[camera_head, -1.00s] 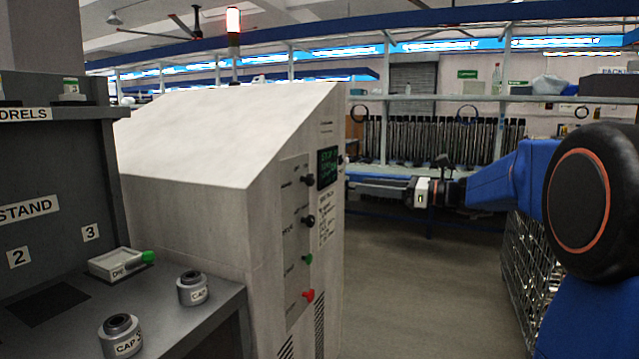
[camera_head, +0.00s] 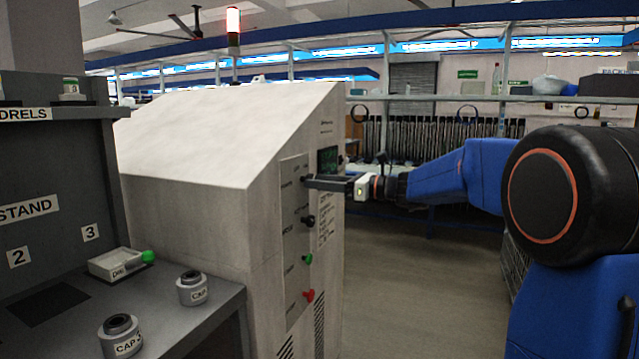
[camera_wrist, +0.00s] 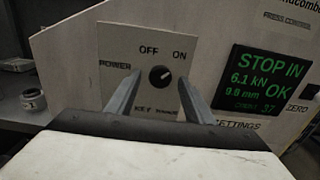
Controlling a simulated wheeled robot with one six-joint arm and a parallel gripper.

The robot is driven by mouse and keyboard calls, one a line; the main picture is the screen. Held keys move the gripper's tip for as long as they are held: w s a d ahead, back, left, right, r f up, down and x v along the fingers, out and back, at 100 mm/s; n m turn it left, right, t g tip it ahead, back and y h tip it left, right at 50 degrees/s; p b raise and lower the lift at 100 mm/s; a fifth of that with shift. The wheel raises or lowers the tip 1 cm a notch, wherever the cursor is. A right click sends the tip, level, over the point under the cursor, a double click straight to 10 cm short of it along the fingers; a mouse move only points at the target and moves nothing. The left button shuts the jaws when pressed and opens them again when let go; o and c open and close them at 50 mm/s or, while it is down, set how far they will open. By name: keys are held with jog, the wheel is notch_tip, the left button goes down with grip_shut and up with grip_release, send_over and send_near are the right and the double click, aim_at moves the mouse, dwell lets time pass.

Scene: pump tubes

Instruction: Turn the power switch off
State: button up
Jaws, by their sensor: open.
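The power switch is a round black knob (camera_wrist: 160,76) with a white mark on a pale plate (camera_wrist: 120,55) in the wrist view. OFF is printed at its upper left and ON at its upper right. The white mark points up and right, toward ON. My gripper (camera_wrist: 160,84) is open, with one finger on each side of the knob in the picture; I cannot tell whether they touch it. In the head view my gripper (camera_head: 312,182) reaches the upper part of the machine's control panel (camera_head: 291,240) from the right and covers the knob.
A screen (camera_wrist: 265,80) with green text sits right of the switch. Below the switch on the panel are another black knob (camera_head: 308,221), a green button (camera_head: 307,258) and a red button (camera_head: 308,296). Caps (camera_head: 192,289) stand on the grey stand at left. The floor (camera_head: 400,290) right of the machine is clear.

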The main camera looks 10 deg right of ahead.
jog(key=shift+w+a, duration=0.15)
jog(key=shift+a, duration=0.05)
jog(key=c, duration=1)
jog(key=shift+c, duration=0.2)
jog(key=shift+n, duration=0.3)
jog(key=shift+d+n, duration=0.1)
jog(key=shift+n, duration=8.5)
